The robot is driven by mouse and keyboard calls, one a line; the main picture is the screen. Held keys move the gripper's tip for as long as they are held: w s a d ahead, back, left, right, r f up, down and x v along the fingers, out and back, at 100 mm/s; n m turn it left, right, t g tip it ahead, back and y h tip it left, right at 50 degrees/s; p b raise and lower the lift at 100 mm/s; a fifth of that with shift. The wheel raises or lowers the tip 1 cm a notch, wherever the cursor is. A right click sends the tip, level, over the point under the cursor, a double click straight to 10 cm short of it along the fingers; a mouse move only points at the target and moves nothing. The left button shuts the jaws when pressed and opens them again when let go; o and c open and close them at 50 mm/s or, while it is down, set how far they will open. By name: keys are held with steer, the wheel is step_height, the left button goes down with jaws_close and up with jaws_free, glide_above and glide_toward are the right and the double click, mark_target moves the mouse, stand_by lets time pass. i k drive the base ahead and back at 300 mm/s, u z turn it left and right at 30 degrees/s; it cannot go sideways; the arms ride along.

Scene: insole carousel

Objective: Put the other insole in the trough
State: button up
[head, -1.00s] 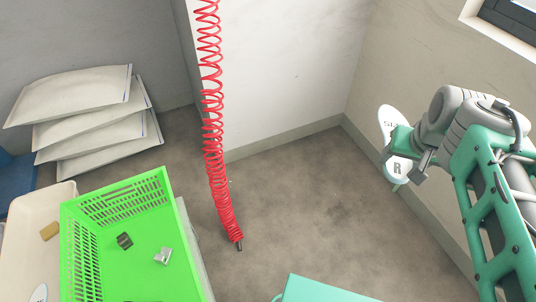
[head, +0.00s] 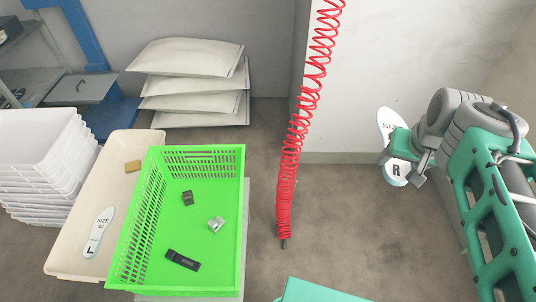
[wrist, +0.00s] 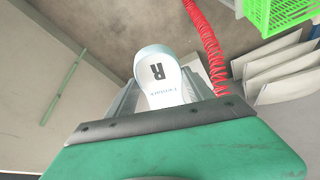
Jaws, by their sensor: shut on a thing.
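A white insole marked R (head: 397,171) is held in my gripper (head: 402,150) at the right of the head view. My gripper is shut on its middle, and its two ends stick out above and below the fingers. In the wrist view the R end of the insole (wrist: 160,78) shows beyond the gripper. The other insole, marked SIZE 42 and L (head: 99,232), lies in the cream trough (head: 70,262) at the left. The trough is far to the left of my gripper, and its right part is hidden behind the green crate.
A green crate (head: 232,236) with several small parts stands against the trough's right side. A coiled red hose (head: 290,165) hangs between the crate and my gripper. White stacked bins (head: 38,165) stand at the far left, and stacked sacks (head: 195,82) lie behind.

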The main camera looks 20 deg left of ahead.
mark_target(119, 232)
steer(key=u, duration=3.9)
steer(key=i, duration=1.65)
